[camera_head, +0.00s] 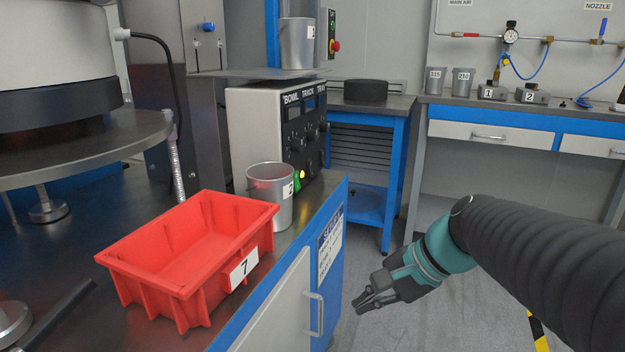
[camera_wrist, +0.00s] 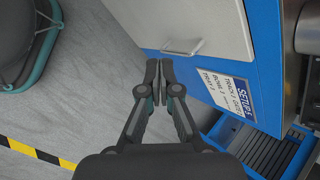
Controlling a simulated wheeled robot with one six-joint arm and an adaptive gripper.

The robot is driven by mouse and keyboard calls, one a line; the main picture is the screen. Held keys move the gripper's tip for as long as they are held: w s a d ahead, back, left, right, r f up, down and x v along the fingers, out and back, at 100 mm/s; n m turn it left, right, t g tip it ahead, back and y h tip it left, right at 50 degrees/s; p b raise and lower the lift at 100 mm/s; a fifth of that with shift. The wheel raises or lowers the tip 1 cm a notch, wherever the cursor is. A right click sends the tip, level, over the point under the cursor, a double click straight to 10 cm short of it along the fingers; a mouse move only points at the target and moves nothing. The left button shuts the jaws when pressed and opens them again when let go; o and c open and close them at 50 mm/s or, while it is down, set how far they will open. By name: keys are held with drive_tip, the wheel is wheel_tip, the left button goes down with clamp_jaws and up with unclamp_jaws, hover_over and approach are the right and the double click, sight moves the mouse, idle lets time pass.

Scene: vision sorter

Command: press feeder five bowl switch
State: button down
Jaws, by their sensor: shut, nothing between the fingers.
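A control box (camera_head: 252,122) stands on the bench in the head view. Its dark front panel, seen at a steep angle, reads BOWL, TRACK and a partly cut-off third word. I cannot single out the bowl switch, and no feeder number five is readable. My gripper (camera_head: 362,302) is shut and empty, low in front of the bench cabinet, well apart from the panel. In the wrist view my gripper (camera_wrist: 159,72) points toward the cabinet's front.
A red bin (camera_head: 130,278) marked 7 and a metal cup (camera_head: 268,190) stand on the bench, the cup close before the panel. A cabinet handle (camera_head: 316,315) sticks out; it also shows in the wrist view (camera_wrist: 183,48). The floor (camera_head: 375,270) between benches is clear.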

sight(299, 187)
drive_tip(key=w+d+r+m+t+y+p, duration=0.1)
drive_tip(key=w+r+m+y, duration=0.3)
drive_tip(key=w, duration=0.6)
drive_tip(key=w+d+r+m+t+y+p, duration=0.1)
drive_tip(key=w+r+m+t+y+p, duration=0.1)
drive_tip(key=w+m, duration=0.5)
drive_tip(key=w+r+y+p, duration=0.1)
drive_tip(key=w+r+y, duration=0.1)
drive_tip(key=w+r, duration=0.1)
drive_tip(key=shift+w+d+r+m+y, duration=0.15)
drive_tip(key=shift+w+r+m+y, duration=0.2)
drive_tip(key=shift+w, duration=0.3)
drive_tip(key=x, duration=1.4)
